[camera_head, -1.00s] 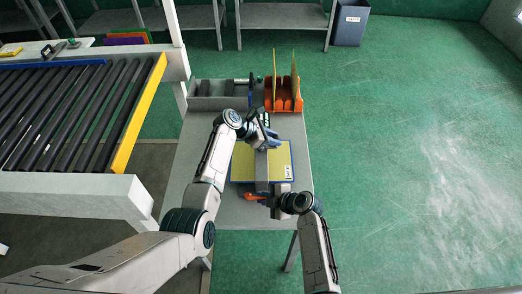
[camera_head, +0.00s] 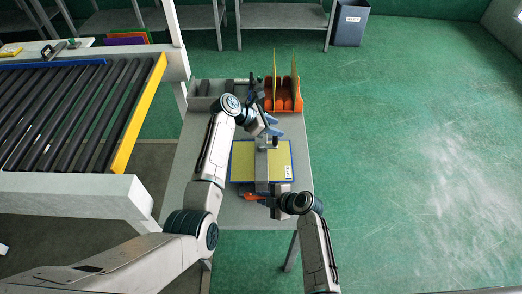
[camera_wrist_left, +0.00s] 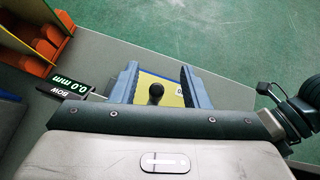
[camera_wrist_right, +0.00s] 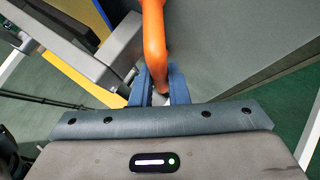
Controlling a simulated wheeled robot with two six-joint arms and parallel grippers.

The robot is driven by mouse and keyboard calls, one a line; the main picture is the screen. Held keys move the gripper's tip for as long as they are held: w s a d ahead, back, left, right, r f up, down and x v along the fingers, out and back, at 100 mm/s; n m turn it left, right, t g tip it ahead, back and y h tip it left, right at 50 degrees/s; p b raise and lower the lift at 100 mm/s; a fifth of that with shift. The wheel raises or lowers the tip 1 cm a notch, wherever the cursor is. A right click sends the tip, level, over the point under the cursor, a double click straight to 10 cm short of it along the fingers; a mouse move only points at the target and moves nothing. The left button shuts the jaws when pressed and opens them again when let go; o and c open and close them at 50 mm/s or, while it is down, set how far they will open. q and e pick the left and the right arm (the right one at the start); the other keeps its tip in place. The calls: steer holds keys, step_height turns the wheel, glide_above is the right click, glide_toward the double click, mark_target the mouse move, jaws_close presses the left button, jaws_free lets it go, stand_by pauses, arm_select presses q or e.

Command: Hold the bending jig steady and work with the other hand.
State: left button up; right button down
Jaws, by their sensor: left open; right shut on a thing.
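The bending jig (camera_head: 262,172) is a grey bar across a yellow panel with a blue border (camera_head: 243,160), on a grey table. An orange handle (camera_wrist_right: 153,35) sticks out at its near end. My right gripper (camera_wrist_right: 159,78) is shut on this handle; it shows at the jig's near end in the head view. My left gripper (camera_wrist_left: 158,68) is open and empty above the far end of the jig. A black round knob (camera_wrist_left: 156,91) shows between its fingers, apart from them as far as I can tell. A small display (camera_wrist_left: 69,87) reads BOW 0.0 mm.
An orange rack (camera_head: 284,104) with upright yellow panels stands at the table's back right. A grey bin (camera_head: 206,103) stands at its back left. A roller conveyor (camera_head: 70,115) lies to the left. Green floor is clear to the right.

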arm_select(q)
steer(key=shift+r, duration=0.5)
step_height(320, 180, up, 7)
stand_by(0.6)
arm_select(e)
steer(key=c, duration=1.5)
jaws_free()
steer(key=shift+d, duration=0.1)
